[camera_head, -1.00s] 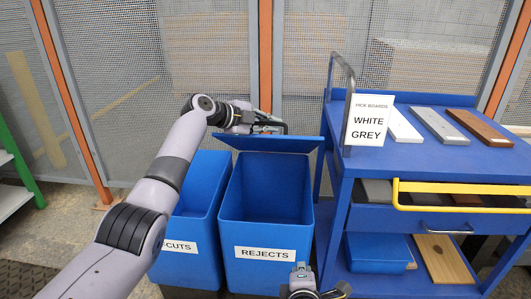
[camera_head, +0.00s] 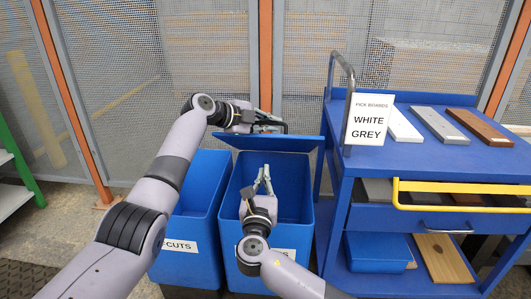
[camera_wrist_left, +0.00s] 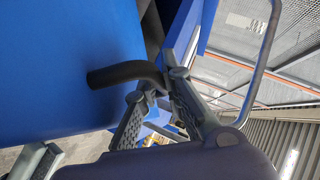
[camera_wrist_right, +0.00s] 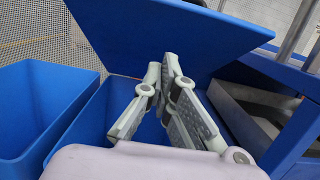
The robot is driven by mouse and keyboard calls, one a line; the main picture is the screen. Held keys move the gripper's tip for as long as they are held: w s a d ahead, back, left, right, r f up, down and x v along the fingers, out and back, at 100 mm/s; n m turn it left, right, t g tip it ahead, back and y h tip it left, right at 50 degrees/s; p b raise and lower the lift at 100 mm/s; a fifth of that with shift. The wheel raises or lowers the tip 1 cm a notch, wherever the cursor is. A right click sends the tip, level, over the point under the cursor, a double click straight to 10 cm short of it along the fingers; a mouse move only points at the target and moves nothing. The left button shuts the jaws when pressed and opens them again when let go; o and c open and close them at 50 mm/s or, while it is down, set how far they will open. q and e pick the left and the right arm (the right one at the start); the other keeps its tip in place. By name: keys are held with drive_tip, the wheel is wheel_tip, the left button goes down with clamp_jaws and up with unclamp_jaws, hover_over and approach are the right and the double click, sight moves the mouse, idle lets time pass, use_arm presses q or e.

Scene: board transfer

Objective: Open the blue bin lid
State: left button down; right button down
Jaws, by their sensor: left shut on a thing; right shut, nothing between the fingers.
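The blue bin (camera_head: 233,205) stands with its blue lid (camera_head: 272,143) raised and tilted up at the back. My left gripper (camera_head: 268,122) is at the lid's upper edge, shut on a black handle (camera_wrist_left: 122,73) of the lid, as the left wrist view shows. My right gripper (camera_head: 263,180) is over the bin's opening, shut and empty. In the right wrist view, its fingers (camera_wrist_right: 168,75) point toward the underside of the lid (camera_wrist_right: 180,35). My right arm covers most of the bin's REJECTS label.
A second blue bin (camera_head: 206,172), open, stands left, partly behind my left arm. A blue cart (camera_head: 340,175) at right carries white, grey and brown boards, a sign (camera_head: 368,120) and a yellow-handled drawer (camera_head: 460,187). A mesh fence (camera_head: 210,60) is behind.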

sight(267, 140)
drive_tip(key=shift+w+r, duration=0.65)
drive_tip(key=shift+w, duration=0.35)
drive_tip(key=shift+w+r, duration=0.6)
drive_tip(key=shift+w, duration=0.45)
drive_tip(key=shift+w+r, duration=0.65)
drive_tip(key=shift+w, duration=0.35)
